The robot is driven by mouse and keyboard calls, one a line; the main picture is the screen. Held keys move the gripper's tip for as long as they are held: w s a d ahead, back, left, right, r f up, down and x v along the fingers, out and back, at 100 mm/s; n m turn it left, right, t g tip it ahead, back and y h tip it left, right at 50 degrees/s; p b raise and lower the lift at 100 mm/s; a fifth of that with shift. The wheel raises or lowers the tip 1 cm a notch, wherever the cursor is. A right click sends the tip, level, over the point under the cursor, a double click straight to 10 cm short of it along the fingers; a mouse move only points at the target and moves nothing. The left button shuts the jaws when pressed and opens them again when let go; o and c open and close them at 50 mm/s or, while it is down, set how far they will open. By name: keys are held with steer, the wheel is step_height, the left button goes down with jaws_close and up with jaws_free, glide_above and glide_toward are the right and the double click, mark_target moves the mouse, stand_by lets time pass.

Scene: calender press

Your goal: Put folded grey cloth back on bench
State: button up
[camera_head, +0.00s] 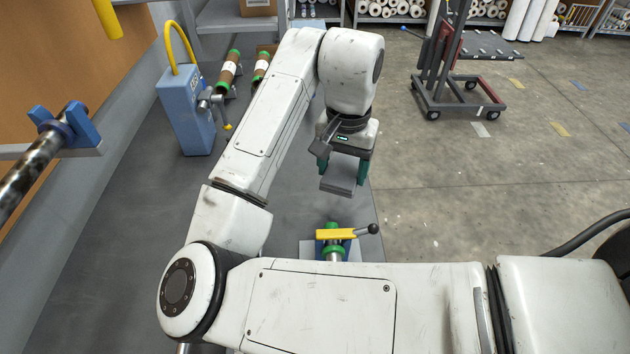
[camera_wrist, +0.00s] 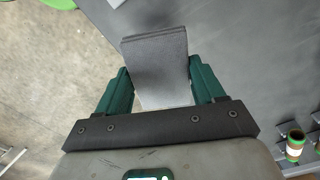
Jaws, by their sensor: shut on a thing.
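The folded grey cloth (camera_head: 340,178) hangs in my gripper (camera_head: 344,166), above the right edge of the grey bench (camera_head: 290,215). In the wrist view the cloth (camera_wrist: 158,66) sits between the two green fingers of my gripper (camera_wrist: 155,85) and stands out past their tips. My gripper is shut on the cloth. The cloth appears clear of the bench top, though its exact height is hard to tell. My own arm hides part of the bench.
A blue box-like device with a yellow handle (camera_head: 185,110) stands on the bench at left. Green-ended rolls (camera_head: 229,70) lie behind it. A yellow clamp with a black-knobbed lever (camera_head: 336,234) is at the near right edge. A wheeled cart (camera_head: 455,95) stands on the floor.

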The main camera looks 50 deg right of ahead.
steer(key=b, duration=0.1)
glide_above(316, 193)
step_height(316, 193, down, 7)
steer(key=shift+s+r, duration=0.1)
steer(key=shift+r, duration=0.1)
steer(key=shift+f, duration=1.65)
steer(key=shift+f, duration=0.15)
steer(key=o, duration=0.9)
steer(key=shift+o, duration=0.2)
step_height(316, 193, up, 12)
steer(key=p, duration=0.1)
steer(key=shift+r, duration=0.2)
